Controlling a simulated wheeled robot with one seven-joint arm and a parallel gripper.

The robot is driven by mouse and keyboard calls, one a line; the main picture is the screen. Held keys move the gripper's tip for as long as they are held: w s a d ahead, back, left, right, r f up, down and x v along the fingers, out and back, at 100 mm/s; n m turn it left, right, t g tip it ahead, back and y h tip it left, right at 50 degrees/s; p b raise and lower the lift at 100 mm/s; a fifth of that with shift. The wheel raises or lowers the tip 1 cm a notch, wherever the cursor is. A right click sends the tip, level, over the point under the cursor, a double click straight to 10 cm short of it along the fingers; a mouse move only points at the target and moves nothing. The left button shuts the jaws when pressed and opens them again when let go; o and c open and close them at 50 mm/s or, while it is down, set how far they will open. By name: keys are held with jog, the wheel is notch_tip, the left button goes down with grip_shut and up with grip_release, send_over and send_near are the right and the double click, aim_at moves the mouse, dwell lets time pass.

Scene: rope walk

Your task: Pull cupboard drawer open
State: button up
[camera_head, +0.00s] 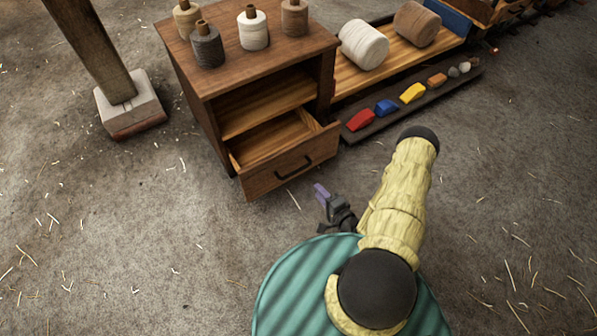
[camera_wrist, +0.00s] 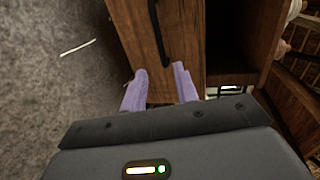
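The wooden cupboard (camera_head: 190,76) stands upper left of centre in the head view. Its bottom drawer (camera_head: 290,170) is pulled partly out, and its empty inside shows. A dark bar handle (camera_head: 294,168) runs across the drawer front. In the wrist view the drawer front (camera_wrist: 180,35) fills the upper middle, with the handle (camera_wrist: 158,35) above the fingers. My gripper (camera_wrist: 160,80) has two purple fingers spread apart with nothing between them. In the head view my gripper (camera_head: 320,191) is just right of and below the drawer front, apart from the handle.
Several thread spools (camera_head: 253,28) stand on the cupboard top. To the right are a low wooden bed with large spools (camera_head: 363,44) and a dark strip (camera_head: 365,130) with coloured blocks. A post on a concrete foot (camera_head: 130,103) stands at left. The floor before the drawer is clear except for straw.

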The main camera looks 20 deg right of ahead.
aim_at(299, 169)
jog(key=b+x, duration=0.6)
jog(key=x, duration=0.8)
jog(key=shift+r, duration=0.1)
jog(key=shift+c, duration=0.2)
grip_shut()
